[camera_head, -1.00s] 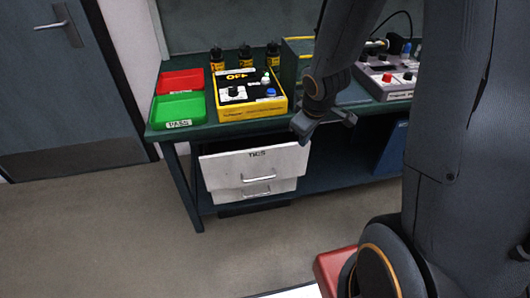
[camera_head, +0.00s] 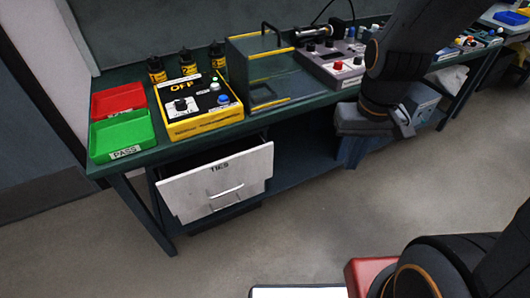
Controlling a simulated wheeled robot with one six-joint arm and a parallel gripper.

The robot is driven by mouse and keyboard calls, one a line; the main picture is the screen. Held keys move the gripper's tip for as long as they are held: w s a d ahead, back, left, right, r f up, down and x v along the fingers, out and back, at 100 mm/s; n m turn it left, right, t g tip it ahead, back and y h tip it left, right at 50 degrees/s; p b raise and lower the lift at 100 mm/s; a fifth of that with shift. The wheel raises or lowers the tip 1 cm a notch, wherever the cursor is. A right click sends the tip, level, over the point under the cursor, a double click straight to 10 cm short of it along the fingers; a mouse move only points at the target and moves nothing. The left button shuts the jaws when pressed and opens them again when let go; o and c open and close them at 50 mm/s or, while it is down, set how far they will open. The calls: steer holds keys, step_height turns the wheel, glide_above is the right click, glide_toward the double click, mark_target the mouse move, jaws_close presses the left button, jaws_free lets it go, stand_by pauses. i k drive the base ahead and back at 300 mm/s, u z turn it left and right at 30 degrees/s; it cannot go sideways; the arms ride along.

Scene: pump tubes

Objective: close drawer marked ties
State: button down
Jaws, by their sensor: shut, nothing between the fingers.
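The drawer marked TIES (camera_head: 217,184) has a white front with a metal handle (camera_head: 227,196). It hangs under the left part of the green workbench. It stands pulled out, with a dark gap visible behind the top of its front. My gripper (camera_head: 405,127) is at the right of the drawer, in front of the bench edge, well apart from the drawer. It is shut and empty; its fingers are small and dark in this view.
A green PASS tray (camera_head: 122,136), a red tray (camera_head: 118,100) and a yellow OFF box (camera_head: 203,122) stand on the bench (camera_head: 200,148). The floor before the drawer is clear.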

mark_target(188, 183)
steer(key=z, duration=0.3)
steer(key=k, duration=0.9)
steer(key=u, duration=1.25)
steer(key=i, duration=0.5)
steer(key=z, duration=0.05)
